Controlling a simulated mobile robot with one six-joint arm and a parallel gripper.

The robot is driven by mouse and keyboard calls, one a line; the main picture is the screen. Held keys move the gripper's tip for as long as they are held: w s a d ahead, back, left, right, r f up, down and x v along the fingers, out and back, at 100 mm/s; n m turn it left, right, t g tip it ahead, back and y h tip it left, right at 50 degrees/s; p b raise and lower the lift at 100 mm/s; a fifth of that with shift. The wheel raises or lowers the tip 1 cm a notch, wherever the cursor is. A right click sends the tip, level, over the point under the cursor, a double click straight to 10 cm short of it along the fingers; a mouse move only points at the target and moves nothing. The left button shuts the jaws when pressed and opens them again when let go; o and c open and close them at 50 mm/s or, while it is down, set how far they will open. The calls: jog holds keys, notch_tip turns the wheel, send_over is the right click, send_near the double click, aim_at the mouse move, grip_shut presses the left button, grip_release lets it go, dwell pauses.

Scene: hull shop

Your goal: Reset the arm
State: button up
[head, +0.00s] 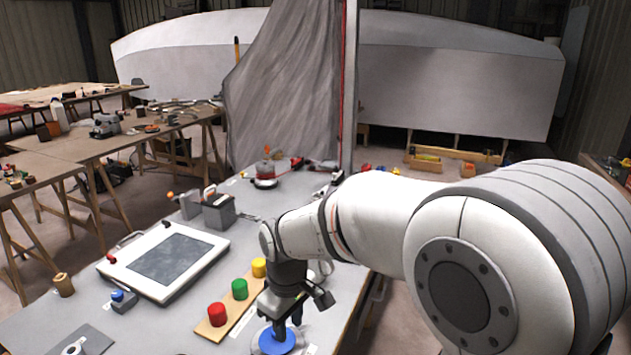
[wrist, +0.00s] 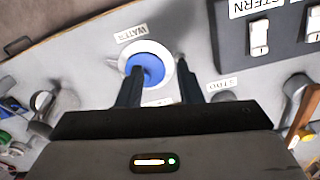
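My arm reaches from the right over the grey table (head: 60,325) in the head view. My gripper (head: 288,330) points down at a round blue part in a white ring (head: 266,345). In the wrist view the two dark fingers of my gripper (wrist: 160,68) are apart, with nothing seen held between them. The blue part (wrist: 150,62) lies beyond the fingers, beside a label reading WATER (wrist: 132,34). The left finger overlaps it in the picture; I cannot tell whether they touch.
A white-framed panel (head: 165,262) and a grey box (head: 218,212) lie farther off. A dark switch panel (wrist: 275,45) is at upper right in the wrist view.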

jog(key=s+d+r+m+t, duration=0.1)
jog(key=s+d+m, duration=0.4)
jog(key=d, duration=0.5)
jog(key=s+d+r+m+t, duration=0.1)
jog(key=s+d+r+m, duration=0.2)
jog(key=s+d+m, duration=0.2)
jog(key=s+d, duration=0.3)
jog(key=d, duration=0.3)
jog(key=shift+d+r+m, duration=0.2)
jog(key=shift+r+m, duration=0.1)
jog(key=shift+m, duration=0.1)
